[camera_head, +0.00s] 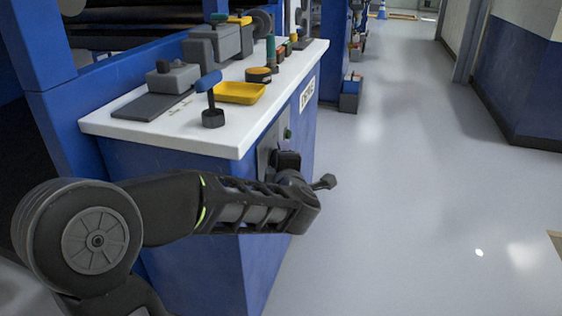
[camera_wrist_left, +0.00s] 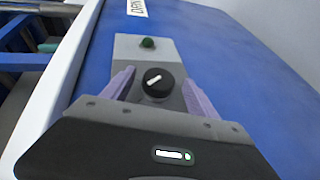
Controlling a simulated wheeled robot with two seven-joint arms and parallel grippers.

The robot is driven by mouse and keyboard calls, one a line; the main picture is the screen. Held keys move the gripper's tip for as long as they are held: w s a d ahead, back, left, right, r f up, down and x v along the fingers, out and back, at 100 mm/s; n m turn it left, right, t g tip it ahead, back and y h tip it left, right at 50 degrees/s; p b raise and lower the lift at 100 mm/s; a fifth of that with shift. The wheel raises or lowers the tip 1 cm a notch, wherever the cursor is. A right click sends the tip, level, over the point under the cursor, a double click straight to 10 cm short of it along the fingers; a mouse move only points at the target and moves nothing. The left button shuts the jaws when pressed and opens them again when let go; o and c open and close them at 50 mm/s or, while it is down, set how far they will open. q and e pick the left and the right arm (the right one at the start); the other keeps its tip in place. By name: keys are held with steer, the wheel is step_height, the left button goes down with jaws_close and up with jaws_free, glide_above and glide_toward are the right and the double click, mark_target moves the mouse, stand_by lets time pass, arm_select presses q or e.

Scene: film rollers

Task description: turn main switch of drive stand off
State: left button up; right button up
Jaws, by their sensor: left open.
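The main switch (camera_wrist_left: 157,83) is a round black knob with a white line, set on a grey panel (camera_wrist_left: 128,47) on the side of the blue drive stand (camera_head: 205,245). In the left wrist view its line slants from lower left to upper right. My left gripper (camera_wrist_left: 158,76) is open, with one finger on each side of the knob. A gap shows on the left; I cannot tell whether either finger touches. In the head view my left arm (camera_head: 245,205) reaches across the stand's front and hides the knob. My right gripper is not in view.
A green button (camera_wrist_left: 148,43) sits above the knob. The stand's white top (camera_head: 215,137) carries a blue-handled lever (camera_head: 209,85), a yellow tray (camera_head: 240,93) and several other controls. Its edge overhangs near my arm. The grey floor (camera_head: 420,200) to the right is clear.

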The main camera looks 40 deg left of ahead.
arm_select(q)
steer(key=p+v, duration=0.2)
steer(key=v, duration=0.5)
steer(key=shift+p, duration=0.3)
